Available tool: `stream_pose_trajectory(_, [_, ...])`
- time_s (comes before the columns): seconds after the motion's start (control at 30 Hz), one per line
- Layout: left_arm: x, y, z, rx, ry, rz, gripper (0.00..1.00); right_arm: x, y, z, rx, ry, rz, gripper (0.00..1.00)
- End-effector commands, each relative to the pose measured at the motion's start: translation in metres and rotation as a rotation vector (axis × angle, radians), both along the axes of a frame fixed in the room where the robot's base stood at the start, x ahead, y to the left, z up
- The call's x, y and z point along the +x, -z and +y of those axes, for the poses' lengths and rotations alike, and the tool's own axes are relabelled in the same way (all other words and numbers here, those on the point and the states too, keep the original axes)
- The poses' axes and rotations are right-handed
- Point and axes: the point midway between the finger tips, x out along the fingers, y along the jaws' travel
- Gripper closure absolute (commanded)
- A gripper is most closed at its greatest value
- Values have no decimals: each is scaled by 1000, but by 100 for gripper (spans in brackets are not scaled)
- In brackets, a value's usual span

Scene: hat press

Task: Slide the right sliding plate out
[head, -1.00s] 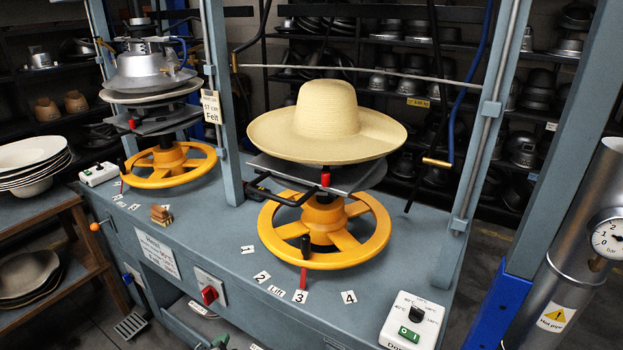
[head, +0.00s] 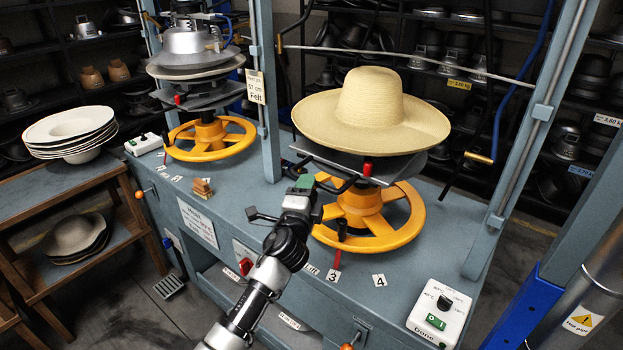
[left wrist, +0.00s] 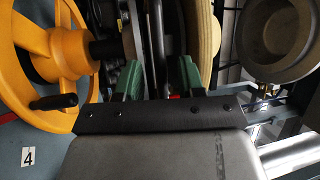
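The right sliding plate (head: 415,170) is a dark grey plate under the straw hat (head: 372,112) on the right press, above the yellow handwheel (head: 408,222). In the left wrist view the two green fingers of my left gripper (left wrist: 160,76) stand apart, with the edge-on plates and dark bars beyond the gap. I cannot tell whether the handle lies between the fingers. My right gripper is not in view.
A second press with a yellow handwheel (head: 210,137) stands at the left. A white control box (head: 439,312) sits at the bench's front right. Blue-grey posts (head: 530,130) flank the right press. A stack of pale hats (head: 70,130) lies on the wooden shelf at left.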

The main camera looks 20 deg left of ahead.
Motion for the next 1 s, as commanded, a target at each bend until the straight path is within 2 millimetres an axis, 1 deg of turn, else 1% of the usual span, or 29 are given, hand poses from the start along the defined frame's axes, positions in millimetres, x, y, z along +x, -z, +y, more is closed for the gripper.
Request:
stream_pose_trajectory(0.03, [8,-2,0,-1,-1,0,61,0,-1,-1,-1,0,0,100])
stream_pose_trajectory(0.1, [15,-3,1,1,-1,0,61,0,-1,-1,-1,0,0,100])
stream_pose_trajectory(0.2, [23,-4,1,-1,-1,0,61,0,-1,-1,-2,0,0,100])
stream_pose_trajectory(0.33, [27,-4,1,-1,-1,1,61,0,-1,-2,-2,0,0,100])
stream_pose_trajectory(0.57, [27,-4,1,-1,0,1,61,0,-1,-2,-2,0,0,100])
stream_pose_trajectory(0.67, [27,-4,1,-1,0,1,75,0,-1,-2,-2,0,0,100])
stream_pose_trajectory(0.8, [27,-4,2,-1,0,1,96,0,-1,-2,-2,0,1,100])
stream_pose_trajectory(0.83, [27,-4,1,-1,0,1,100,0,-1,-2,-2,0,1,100])
stream_pose_trajectory(1.0, [27,-4,2,-1,0,1,100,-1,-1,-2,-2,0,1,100])
